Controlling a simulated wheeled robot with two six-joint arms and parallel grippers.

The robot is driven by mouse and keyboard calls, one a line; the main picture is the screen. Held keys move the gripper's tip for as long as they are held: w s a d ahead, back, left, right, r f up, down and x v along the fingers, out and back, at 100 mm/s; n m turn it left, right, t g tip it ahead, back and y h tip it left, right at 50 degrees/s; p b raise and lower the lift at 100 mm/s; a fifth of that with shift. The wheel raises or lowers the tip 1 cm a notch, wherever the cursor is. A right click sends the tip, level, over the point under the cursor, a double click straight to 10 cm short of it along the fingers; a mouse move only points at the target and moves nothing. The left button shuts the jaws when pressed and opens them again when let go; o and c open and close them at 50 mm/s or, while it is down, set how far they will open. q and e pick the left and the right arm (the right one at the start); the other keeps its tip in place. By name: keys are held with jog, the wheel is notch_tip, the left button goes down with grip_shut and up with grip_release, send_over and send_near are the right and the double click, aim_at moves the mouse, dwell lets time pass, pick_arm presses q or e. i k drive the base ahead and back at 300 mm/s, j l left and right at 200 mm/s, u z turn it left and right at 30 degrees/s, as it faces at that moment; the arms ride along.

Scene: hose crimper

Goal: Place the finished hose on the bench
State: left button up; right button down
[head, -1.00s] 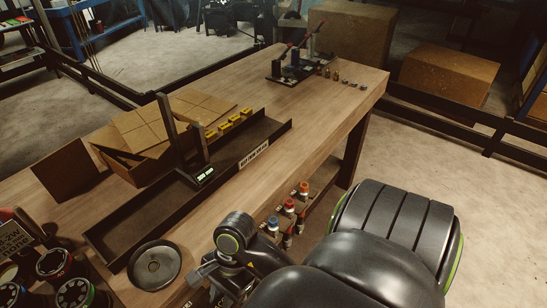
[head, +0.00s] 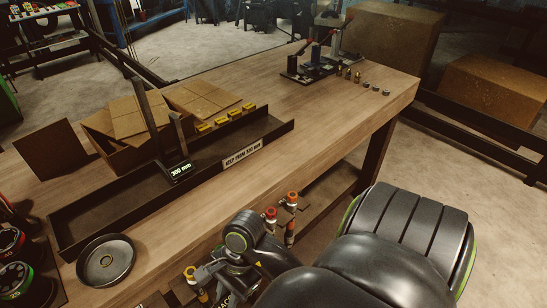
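The wooden bench (head: 330,115) runs from the lower left to the upper right, with much bare top. I cannot make out a finished hose in this view. A dark arm of mine comes in from the lower right, and its grey end, where my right gripper (head: 207,274) seems to be, is low beside the bench's front edge. Its fingers are too small and covered to tell their opening or whether they hold anything. My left gripper is not in view.
A long dark tray (head: 105,205) with a 300 mm display post (head: 177,172) lies along the bench, near cardboard boxes (head: 125,125) and a round dish (head: 106,262). A lever tool (head: 312,65) and small fittings (head: 358,77) stand at the far end. The bench's middle right is clear.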

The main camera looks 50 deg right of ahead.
aim_at(261, 169)
jog(key=k+l+u, duration=0.2)
jog(key=l, duration=0.4)
jog(key=k+l+u, duration=0.15)
jog(key=k+l, duration=0.25)
jog(key=l, duration=0.15)
jog(key=k+l+u, duration=0.2)
jog(key=k+l, duration=0.15)
jog(key=l, duration=0.15)
jog(key=i+l+u, duration=0.15)
jog(key=l, duration=0.2)
jog(key=i, duration=0.05)
